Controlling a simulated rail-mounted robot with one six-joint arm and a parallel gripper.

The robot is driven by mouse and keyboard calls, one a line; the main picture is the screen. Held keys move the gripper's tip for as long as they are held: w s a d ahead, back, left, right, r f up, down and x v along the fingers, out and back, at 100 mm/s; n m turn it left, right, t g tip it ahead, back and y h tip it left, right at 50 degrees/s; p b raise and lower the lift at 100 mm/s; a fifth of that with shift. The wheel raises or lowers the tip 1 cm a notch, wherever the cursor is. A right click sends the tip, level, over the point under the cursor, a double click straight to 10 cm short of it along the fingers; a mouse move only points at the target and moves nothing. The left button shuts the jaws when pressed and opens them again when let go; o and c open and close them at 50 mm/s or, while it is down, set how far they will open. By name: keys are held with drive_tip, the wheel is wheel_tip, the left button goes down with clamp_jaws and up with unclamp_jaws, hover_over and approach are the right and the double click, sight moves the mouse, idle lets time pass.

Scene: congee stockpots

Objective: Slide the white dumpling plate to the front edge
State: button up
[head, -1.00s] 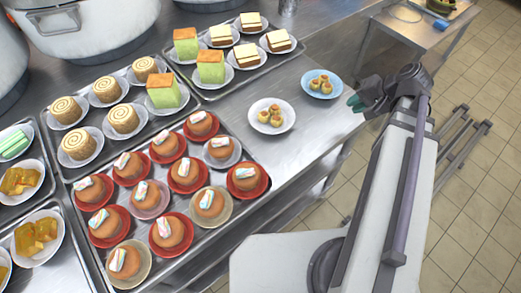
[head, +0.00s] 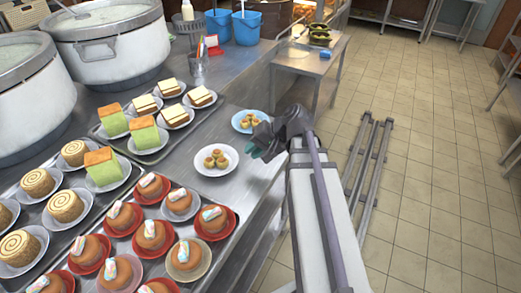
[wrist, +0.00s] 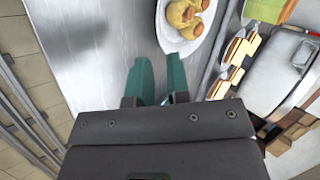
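The white dumpling plate (head: 229,171) lies on the steel counter right of the cake trays, with several small golden dumplings (head: 215,158) on it. In the wrist view a pale plate (wrist: 166,38), seemingly this one, is cut off by the top edge, ahead of the fingers. My gripper (head: 256,152) is at the counter's right side, close to the white plate's right and apart from it. In the wrist view my gripper (wrist: 159,80) has two green fingers with a gap between them and nothing held.
A blue plate of dumplings (head: 240,127) sits just behind my gripper, partly covered by it. Trays of cakes (head: 135,162) fill the counter to the left. Large pots (head: 110,75) and blue buckets (head: 246,28) stand behind. Bare counter (head: 213,190) lies in front of the white plate.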

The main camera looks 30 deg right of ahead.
sight(239, 168)
drive_tip(key=b+x, duration=0.3)
drive_tip(key=x, duration=0.3)
drive_tip(key=shift+a+f+b, duration=0.1)
drive_tip(key=shift+f+b, duration=0.25)
drive_tip(key=shift+b, duration=0.05)
drive_tip(key=shift+w+a+f, duration=0.2)
drive_tip(key=shift+a, duration=0.1)
clamp_jaws()
